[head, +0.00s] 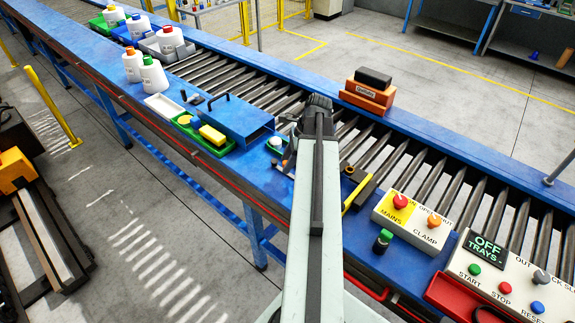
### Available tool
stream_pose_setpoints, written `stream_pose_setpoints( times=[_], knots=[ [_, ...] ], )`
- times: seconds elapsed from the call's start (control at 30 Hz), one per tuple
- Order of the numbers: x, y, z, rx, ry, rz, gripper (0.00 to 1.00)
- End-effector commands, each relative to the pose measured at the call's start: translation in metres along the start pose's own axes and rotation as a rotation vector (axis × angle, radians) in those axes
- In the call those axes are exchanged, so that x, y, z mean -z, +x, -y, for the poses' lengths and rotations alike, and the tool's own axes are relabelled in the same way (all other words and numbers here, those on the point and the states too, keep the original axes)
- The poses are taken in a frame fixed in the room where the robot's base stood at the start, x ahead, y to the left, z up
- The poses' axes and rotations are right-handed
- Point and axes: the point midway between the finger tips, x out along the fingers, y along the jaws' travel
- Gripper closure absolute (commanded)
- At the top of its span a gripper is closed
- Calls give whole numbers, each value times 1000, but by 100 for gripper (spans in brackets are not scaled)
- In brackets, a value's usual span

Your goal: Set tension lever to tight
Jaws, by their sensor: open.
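No lever labelled for tension can be read in the head view. A black block with a brass-coloured knob (348,170) and a slanted yellow bar (356,193) sits at the conveyor's near edge, right of my arm; I cannot tell whether it is the tension lever or how it is set. My arm reaches up the middle of the picture. My gripper (318,103) is at its dark far end, over the rollers by the blue cover; its fingers are mostly hidden by the wrist, and I see nothing held.
A control box with MAINS and CLAMP buttons (412,217) and a panel reading OFF TRAYS (486,249) stand at right. A blue cover (233,118) and green tray (205,139) lie left of my arm. White bottles (133,68) stand farther left.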

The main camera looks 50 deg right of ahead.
Motion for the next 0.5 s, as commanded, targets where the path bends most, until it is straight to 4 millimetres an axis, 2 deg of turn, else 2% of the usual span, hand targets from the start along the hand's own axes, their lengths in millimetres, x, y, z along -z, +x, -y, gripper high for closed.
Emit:
stream_pose_setpoints(
  times=[0.07,0.23,0.5],
  knots=[
    [0,-1,0,0,0,0,56],
    [0,-1,0,0,0,0,100],
    [0,-1,0,0,0,0,100]
  ],
)
